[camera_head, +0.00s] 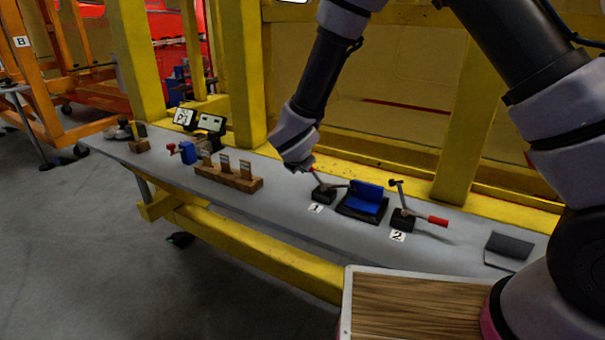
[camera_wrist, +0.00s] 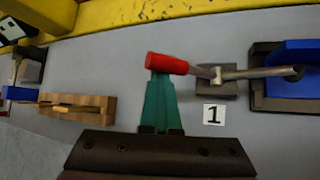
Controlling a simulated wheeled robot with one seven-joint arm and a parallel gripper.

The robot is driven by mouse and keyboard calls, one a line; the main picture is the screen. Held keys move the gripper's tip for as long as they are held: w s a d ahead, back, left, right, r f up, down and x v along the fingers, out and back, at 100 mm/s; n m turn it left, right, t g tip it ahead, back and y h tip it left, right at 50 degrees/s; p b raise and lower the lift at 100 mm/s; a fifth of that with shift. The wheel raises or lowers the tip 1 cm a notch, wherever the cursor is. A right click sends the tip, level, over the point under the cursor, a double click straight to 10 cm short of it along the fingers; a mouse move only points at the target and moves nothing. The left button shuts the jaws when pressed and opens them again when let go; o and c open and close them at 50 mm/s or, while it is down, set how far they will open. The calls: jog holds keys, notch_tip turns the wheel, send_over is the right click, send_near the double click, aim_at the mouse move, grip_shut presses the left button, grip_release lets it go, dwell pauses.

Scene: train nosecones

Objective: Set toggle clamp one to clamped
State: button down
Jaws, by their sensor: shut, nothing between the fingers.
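Toggle clamp one (camera_head: 324,193) stands on the grey bench behind the label "1", left of a blue block (camera_head: 366,195) in a dark holder. In the wrist view its red handle (camera_wrist: 168,64) points left from the clamp's base (camera_wrist: 215,82). Its metal bar (camera_wrist: 262,73) reaches right to the blue block (camera_wrist: 300,55); I cannot tell whether it touches. My gripper (camera_head: 302,166) is at the handle. In the wrist view its teal fingers (camera_wrist: 160,82) are shut and empty, their tips right at the red grip. I cannot tell whether they touch.
Toggle clamp two (camera_head: 402,218), with its bar raised and red handle low to the right, stands right of the blue block. A wooden rack (camera_head: 228,179) is to the left. Yellow frame posts (camera_head: 244,75) rise behind the bench. A wood-topped surface (camera_head: 415,305) is in front.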

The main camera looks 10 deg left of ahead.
jog(key=shift+s+d+r, duration=0.15)
jog(key=shift+d+r, duration=0.3)
jog(key=shift+d, duration=0.15)
jog(key=shift+s+d+r, duration=0.15)
jog(key=shift+d+r, duration=0.25)
jog(key=shift+d, duration=0.2)
